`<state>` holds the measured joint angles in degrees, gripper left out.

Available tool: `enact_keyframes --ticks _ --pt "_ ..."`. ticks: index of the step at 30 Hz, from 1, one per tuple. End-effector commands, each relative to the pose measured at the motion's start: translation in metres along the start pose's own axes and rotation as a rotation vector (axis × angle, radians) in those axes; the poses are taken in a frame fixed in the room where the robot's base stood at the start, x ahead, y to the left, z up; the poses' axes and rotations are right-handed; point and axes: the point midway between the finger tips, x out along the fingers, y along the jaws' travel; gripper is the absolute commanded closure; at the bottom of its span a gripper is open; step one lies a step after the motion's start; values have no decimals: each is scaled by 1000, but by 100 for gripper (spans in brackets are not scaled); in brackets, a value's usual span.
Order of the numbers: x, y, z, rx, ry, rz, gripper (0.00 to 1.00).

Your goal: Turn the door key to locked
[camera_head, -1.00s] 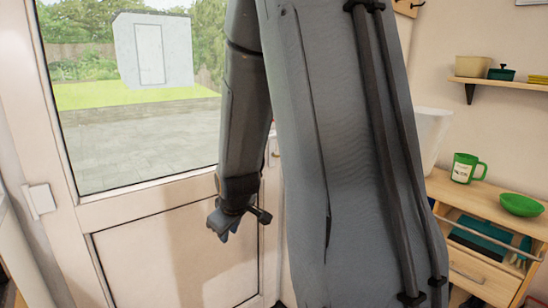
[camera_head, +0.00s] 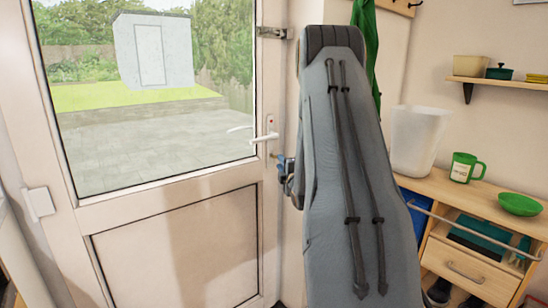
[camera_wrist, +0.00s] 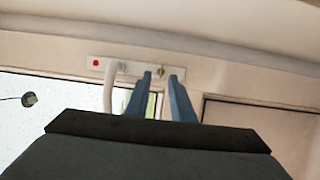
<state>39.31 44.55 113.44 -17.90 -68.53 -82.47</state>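The door (camera_head: 180,235) is pale, with a large window in its upper half. Its lock plate (camera_head: 270,121) has a red dot and a white lever handle (camera_head: 265,137). In the wrist view the plate (camera_wrist: 127,66) lies across the picture, with the handle (camera_wrist: 108,92) left of my gripper (camera_wrist: 160,77). A small brass key (camera_wrist: 160,70) shows at the plate, in line with the gap between my two blue fingers. The fingers are apart with nothing seen between them. They look short of the key; contact cannot be told. In the head view only a bit of my gripper (camera_head: 283,160) shows beside my arm.
A wooden cabinet (camera_head: 470,205) with a green mug (camera_head: 466,168), a green bowl (camera_head: 519,204) and a white bin (camera_head: 418,138) stands at the right. A shelf (camera_head: 505,80) is above it. A green cloth (camera_head: 367,35) hangs behind my arm. The floor area before the door is largely out of view.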

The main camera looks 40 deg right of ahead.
Motion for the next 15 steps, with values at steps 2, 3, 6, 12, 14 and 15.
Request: enact_keyframes --ticks 2,3,6,12,14,15 --pt "14 0 -2 0 2 -1 78" --pt "20 1 -2 0 1 0 78" --pt "34 0 -2 -1 1 -2 78" --pt "52 0 -2 0 2 -2 78" --pt "54 0 -2 1 2 -2 78" --pt "55 0 -1 2 2 -2 78"
